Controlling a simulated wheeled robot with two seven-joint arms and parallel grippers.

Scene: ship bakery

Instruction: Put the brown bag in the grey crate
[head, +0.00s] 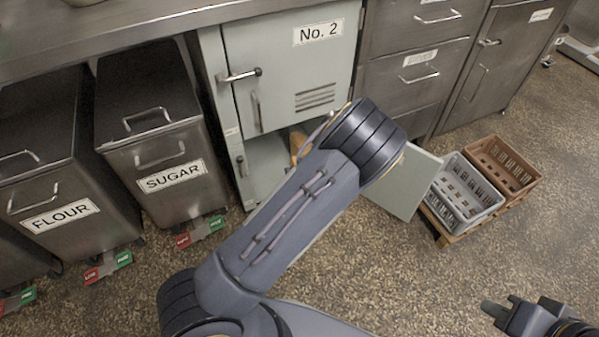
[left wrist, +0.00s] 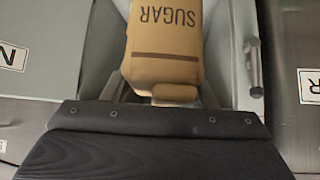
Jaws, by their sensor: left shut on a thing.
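The brown bag, printed SUGAR (left wrist: 165,55), fills the upper middle of the left wrist view. My left gripper (left wrist: 162,90) is shut on it, a finger at each side. In the head view, only a small brown part of the bag (head: 298,142) shows at the lower opening of the No. 2 cabinet; my left arm hides the rest and the left gripper. My right gripper (head: 502,306) is open and empty at the bottom right.
The lower door (head: 400,182) of the No. 2 cabinet (head: 275,75) stands open between the cabinet and the grey crate. A brown crate (head: 528,180) sits beside the grey one, on a wooden pallet (head: 443,237). Flour and sugar bins (head: 150,170) stand left. The front floor is clear.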

